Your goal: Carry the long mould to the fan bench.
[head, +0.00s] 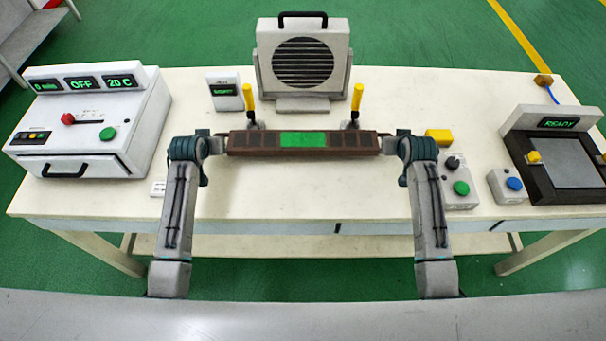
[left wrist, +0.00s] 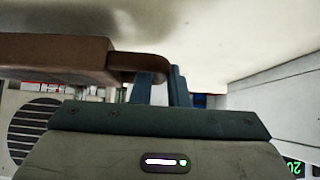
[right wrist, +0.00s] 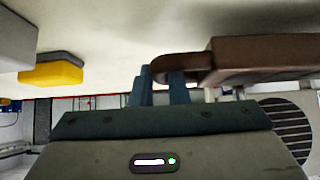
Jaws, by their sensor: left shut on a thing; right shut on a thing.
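The long mould (head: 352,142) is a brown bar with a green panel in its middle. It lies level across the front of the fan unit in the head view. My left gripper (head: 218,146) is shut on the handle at its left end, and the blue fingers (left wrist: 160,85) show at that handle in the left wrist view. My right gripper (head: 388,146) is shut on the handle at its right end, also seen in the right wrist view (right wrist: 160,85). The fan unit (head: 303,62) stands behind the mould. I cannot tell whether the mould touches the bench (head: 300,195).
Two yellow-handled clamps (head: 249,98) (head: 356,100) stand just behind the mould. A small display (head: 225,92) is left of the fan. An oven-like box (head: 95,125) stands at the left. A READY device (head: 560,150) and button boxes (head: 461,188) are at the right. The front bench middle is clear.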

